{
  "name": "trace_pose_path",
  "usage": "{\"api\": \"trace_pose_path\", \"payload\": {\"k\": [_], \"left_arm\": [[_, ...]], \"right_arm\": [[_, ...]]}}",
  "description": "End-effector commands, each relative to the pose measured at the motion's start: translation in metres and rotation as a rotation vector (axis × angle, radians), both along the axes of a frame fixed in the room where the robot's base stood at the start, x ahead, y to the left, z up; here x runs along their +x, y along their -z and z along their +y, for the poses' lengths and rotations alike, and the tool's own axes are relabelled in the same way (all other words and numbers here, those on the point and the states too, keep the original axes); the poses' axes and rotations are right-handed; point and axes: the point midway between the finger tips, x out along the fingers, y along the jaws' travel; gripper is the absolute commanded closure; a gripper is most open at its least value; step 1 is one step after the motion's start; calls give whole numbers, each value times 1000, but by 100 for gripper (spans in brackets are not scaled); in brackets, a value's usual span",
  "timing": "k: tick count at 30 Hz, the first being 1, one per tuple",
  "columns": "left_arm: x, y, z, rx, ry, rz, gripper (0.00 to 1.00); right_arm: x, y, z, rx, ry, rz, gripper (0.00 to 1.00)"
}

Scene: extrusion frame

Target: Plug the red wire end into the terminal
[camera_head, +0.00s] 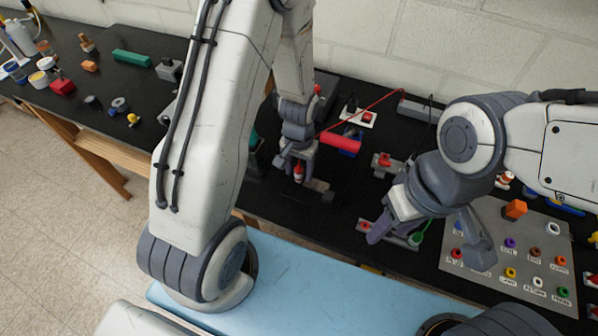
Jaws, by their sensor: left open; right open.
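A thin red wire (372,109) runs from the back right down toward my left gripper. Its end near that gripper is hard to make out. My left gripper (298,168) is open and points down at the black bench, with a small red and white piece (298,173) between or just behind its fingers. My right gripper (428,238) is open, its fingers spread wide over a small grey strip with a red piece (365,225) and a green piece (416,238). Another small block with a red top (383,160) stands behind it. I cannot tell which of these is the terminal.
A red cylinder (341,140) lies on a blue holder beside my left gripper. A labelled grey panel (490,225) with several coloured sockets lies at the right. A white plate with a red button (367,117) is at the back. Loose blocks and jars stand at the far left.

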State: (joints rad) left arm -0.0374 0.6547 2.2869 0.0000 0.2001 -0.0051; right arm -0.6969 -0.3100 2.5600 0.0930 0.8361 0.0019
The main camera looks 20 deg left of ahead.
Motion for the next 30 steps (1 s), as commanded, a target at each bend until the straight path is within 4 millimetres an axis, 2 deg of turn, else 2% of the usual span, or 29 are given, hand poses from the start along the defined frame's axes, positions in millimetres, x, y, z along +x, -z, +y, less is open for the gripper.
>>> {"api": "trace_pose_path", "payload": {"k": [11,13,16,30], "left_arm": [[0,0,0,0,0,0,41],[0,0,0,0,0,0,60],[0,0,0,0,0,0,99],[0,0,0,0,0,0,100]], "right_arm": [[0,-1,0,0,0,0,50],[0,-1,0,0,0,0,50],[0,-1,0,0,0,0,50],[0,-1,0,0,0,0,50]]}}
